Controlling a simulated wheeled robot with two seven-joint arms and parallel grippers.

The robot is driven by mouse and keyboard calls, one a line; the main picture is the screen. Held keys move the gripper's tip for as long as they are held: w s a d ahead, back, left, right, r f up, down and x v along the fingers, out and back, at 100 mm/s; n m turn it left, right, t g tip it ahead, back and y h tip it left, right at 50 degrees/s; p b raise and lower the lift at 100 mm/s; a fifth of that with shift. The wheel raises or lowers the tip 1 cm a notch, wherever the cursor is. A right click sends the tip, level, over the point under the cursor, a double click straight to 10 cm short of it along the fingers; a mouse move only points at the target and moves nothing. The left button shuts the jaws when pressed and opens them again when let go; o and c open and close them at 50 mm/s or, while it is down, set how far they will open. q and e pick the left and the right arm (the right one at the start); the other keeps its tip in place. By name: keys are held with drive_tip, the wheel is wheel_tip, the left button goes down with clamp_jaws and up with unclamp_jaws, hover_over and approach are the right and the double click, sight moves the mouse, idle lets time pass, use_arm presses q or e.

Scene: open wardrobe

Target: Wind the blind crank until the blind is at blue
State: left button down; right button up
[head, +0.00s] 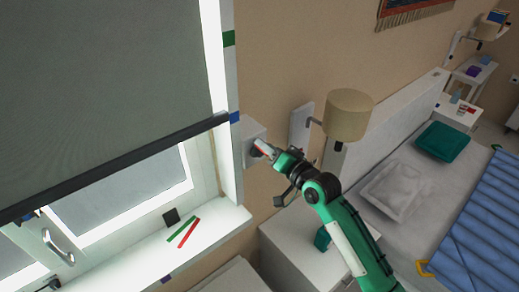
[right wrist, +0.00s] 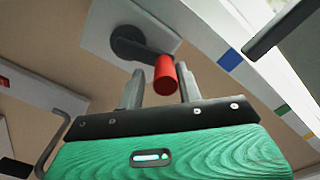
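The blind (head: 95,75) is a dark grey sheet with a black bottom bar (head: 120,165). In the head view the bar's right end is beside the blue mark (head: 235,117) on the white window frame, about level with it. The blue mark also shows in the right wrist view (right wrist: 230,60). The crank has a black arm (right wrist: 130,42) on a pale wall box (head: 247,135) and a red handle (right wrist: 165,75). My right gripper (right wrist: 160,88) is open, its fingers on either side of the red handle; contact is unclear. My left gripper is not in view.
A green mark (head: 229,38) sits higher on the frame, and a yellow mark (right wrist: 283,108) shows in the wrist view. A lamp (head: 349,115) is right of the crank. The sill (head: 150,250) holds red and green sticks. A bed (head: 400,190) stands at right.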

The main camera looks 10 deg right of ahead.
drive_tip(key=shift+w+d+f, duration=0.1)
drive_tip(key=shift+d+f, duration=0.05)
drive_tip(key=shift+c, duration=0.2)
drive_tip(key=shift+c, duration=0.8)
drive_tip(key=o, duration=0.6)
drive_tip(key=shift+w, duration=0.1)
drive_tip(key=shift+o, duration=0.2)
drive_tip(key=v, duration=0.8)
